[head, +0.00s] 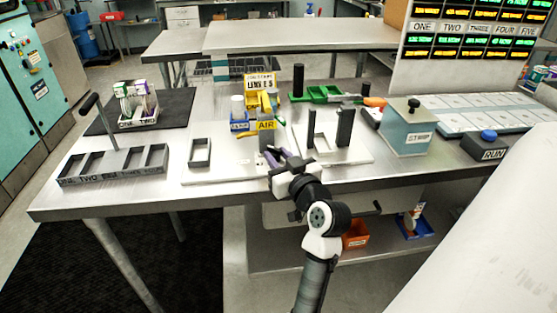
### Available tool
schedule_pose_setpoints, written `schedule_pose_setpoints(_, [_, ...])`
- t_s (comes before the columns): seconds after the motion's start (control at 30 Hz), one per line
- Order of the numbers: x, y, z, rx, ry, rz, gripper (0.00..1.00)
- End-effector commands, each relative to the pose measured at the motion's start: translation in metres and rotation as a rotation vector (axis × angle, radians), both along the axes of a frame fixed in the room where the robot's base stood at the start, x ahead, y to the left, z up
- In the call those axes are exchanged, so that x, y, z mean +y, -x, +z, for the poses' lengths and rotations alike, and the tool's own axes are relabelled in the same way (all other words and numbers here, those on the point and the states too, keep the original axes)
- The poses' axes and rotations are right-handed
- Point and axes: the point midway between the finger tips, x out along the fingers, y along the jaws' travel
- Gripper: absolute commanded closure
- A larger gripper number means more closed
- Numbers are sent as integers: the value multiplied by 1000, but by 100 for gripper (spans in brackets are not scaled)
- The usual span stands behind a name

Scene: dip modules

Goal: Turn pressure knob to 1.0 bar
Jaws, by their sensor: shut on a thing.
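My gripper (274,156) reaches over the front edge of the table, at the front of the white board below the yellow AIR label (265,126). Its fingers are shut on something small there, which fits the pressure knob. The knob itself is hidden by the fingers and wrist, and its scale and pointer cannot be read. A yellow device (262,101) with a sign on top stands behind the AIR label. A blue-labelled bottle (238,116) stands to its left.
Dark upright posts (344,127) stand on a white plate just right of my gripper. A grey compartment rack (114,172) with a lever is at the left. The STAMP box (407,130) and blue RUN button (488,135) are at the right.

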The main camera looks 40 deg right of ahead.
Motion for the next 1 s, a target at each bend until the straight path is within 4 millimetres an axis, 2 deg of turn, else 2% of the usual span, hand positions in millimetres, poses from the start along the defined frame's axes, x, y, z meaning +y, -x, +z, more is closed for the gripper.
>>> schedule_pose_setpoints(0.07, [1, 0, 0, 2, 1, 2, 96])
schedule_pose_setpoints(0.1, [1, 0, 0, 2, 0, 2, 68])
schedule_pose_setpoints(0.23, [1, 0, 0, 1, 0, 1, 52])
schedule_pose_setpoints(0.5, [1, 1, 0, 1, 0, -1, 52])
schedule_pose_setpoints(0.63, [2, 10, -1, -1, 1, -3, 52])
schedule_pose_setpoints(0.77, [7, 32, -3, 0, 0, -4, 52])
schedule_pose_setpoints(1.0, [19, 87, -3, 0, 2, -4, 52])
